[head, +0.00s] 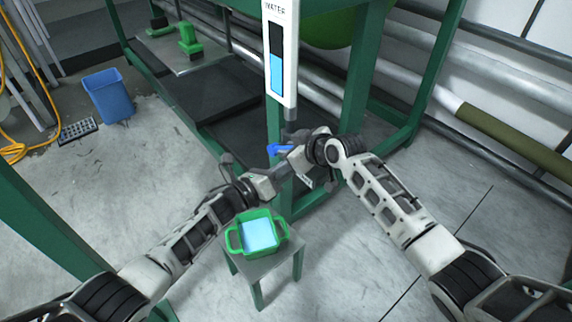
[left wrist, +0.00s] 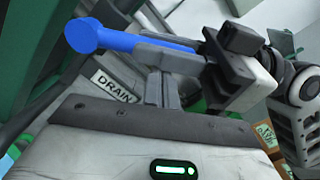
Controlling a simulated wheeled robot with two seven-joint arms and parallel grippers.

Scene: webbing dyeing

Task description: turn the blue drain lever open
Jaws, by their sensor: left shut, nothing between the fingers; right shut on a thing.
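The blue drain lever (head: 274,149) is on the green frame's post, below the water gauge (head: 282,55). In the left wrist view the lever (left wrist: 90,36) runs from a round blue end to the right, above a DRAIN label (left wrist: 114,86). My right gripper (head: 291,150) is shut on the lever; its grey fingers (left wrist: 175,56) partly hide the lever's bar. My left gripper (head: 278,176) is shut and empty just below the lever; its fingertips (left wrist: 160,80) show close under the right gripper's fingers. I cannot tell whether they touch.
A green basin (head: 236,240) with light blue liquid stands on a small stool (head: 284,262) below my left gripper.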

